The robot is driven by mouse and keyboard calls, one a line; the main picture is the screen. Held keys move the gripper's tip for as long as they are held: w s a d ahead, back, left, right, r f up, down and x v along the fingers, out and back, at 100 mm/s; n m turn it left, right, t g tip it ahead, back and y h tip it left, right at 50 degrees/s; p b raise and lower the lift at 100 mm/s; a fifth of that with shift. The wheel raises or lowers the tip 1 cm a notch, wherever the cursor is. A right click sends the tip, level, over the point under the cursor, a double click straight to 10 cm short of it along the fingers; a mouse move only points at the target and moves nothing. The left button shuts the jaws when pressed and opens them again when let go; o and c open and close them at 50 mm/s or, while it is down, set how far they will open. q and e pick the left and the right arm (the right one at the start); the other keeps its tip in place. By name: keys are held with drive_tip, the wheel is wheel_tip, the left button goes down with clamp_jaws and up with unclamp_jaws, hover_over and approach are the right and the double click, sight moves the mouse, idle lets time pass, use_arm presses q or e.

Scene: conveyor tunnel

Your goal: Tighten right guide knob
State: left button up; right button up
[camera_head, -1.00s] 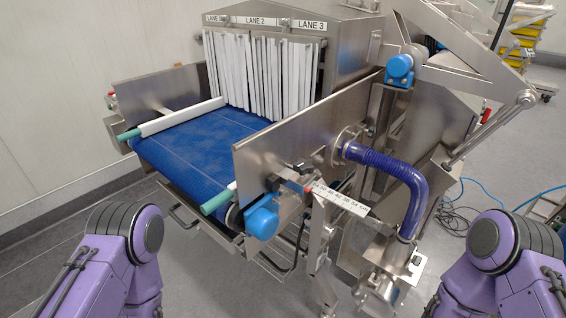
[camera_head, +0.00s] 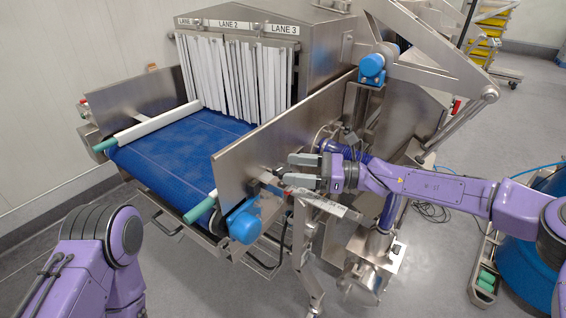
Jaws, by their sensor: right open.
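My right gripper (camera_head: 284,169) is open and empty, its two grey fingers pointing left, over the outer side of the right side plate (camera_head: 260,150). Small dark fittings (camera_head: 273,189) sit just below the fingertips, near the blue motor cap (camera_head: 243,226). I cannot tell for sure which of them is the right guide knob, since my gripper covers part of this area. A white scale strip (camera_head: 327,207) with markings lies below my gripper. My left gripper is out of view; only its purple arm shows at lower left.
The blue conveyor belt (camera_head: 170,155) runs under white strip curtains (camera_head: 235,80) into the steel tunnel. A purple-blue hose runs behind my right wrist, mostly hidden. A blue drum (camera_head: 527,265) stands at the lower right.

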sight(283, 168)
drive_tip(key=a, duration=0.3)
drive_tip(key=shift+w+a+p, duration=0.25)
drive_tip(key=shift+a+p, duration=0.05)
drive_tip(key=shift+p, duration=0.1)
